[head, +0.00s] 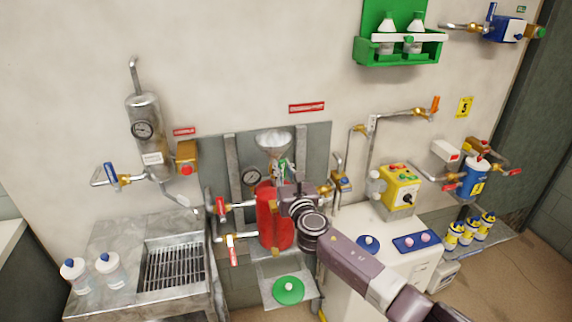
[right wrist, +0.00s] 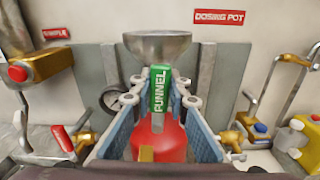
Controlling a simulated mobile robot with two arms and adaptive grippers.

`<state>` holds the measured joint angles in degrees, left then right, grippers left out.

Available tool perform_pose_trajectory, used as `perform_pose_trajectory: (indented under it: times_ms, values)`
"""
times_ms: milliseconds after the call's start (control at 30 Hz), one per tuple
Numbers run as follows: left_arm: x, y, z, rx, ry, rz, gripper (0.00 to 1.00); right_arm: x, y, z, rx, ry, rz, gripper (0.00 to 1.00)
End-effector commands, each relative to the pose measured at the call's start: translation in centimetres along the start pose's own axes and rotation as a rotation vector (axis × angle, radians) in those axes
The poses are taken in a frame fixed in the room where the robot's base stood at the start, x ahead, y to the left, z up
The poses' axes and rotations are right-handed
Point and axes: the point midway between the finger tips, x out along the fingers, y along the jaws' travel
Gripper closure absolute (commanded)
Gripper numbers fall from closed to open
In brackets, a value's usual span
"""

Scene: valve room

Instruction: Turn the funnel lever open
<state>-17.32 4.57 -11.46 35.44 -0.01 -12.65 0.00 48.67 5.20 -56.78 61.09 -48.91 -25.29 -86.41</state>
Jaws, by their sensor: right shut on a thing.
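The green funnel lever (right wrist: 159,92), with "FUNNEL" in white letters, stands nearly upright between the fingers of my right gripper (right wrist: 164,100) in the right wrist view. The gripper is shut on it. In the head view my right gripper (head: 288,186) reaches in front of the red tank (head: 268,220) and partly covers the lever. The grey metal funnel (head: 273,140) sits just above the lever; it also shows at the top of the right wrist view (right wrist: 157,45). The valve body under the lever is hidden. My left gripper is not in view.
A pressure gauge (head: 251,177) sits just left of the gripper. Red-handled valves (head: 221,207) are on the tank's left, and a brass valve with a blue part (head: 342,182) is on its right. A green round lid (head: 288,290) lies below.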

Motion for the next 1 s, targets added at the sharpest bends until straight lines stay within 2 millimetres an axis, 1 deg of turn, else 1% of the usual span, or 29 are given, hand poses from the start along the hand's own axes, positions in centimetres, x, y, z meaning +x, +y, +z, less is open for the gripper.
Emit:
perform_pose_trajectory:
  times_ms: [267, 700, 733, 800, 867, 900, 1000]
  values:
    - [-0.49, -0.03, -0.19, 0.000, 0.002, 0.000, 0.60, -0.02, 0.42, -0.13, -0.068, 0.002, 0.000, 1.00]
    - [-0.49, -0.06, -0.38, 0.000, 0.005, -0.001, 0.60, -0.04, 0.48, -0.25, -0.079, 0.003, 0.000, 1.00]
    - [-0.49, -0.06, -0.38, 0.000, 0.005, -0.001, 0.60, -0.04, 0.48, -0.26, -0.079, 0.003, 0.001, 0.82]
    - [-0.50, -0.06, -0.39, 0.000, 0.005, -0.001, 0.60, -0.04, 0.48, -0.25, -0.078, 0.003, 0.001, 0.74]
    - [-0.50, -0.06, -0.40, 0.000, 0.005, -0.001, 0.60, -0.03, 0.48, -0.21, -0.077, 0.002, 0.000, 0.67]
    - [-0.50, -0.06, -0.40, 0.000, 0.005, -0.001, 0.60, -0.03, 0.48, -0.19, -0.076, 0.002, 0.000, 0.66]
    - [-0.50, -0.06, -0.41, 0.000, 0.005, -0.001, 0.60, -0.02, 0.49, -0.14, -0.075, 0.001, 0.000, 0.66]
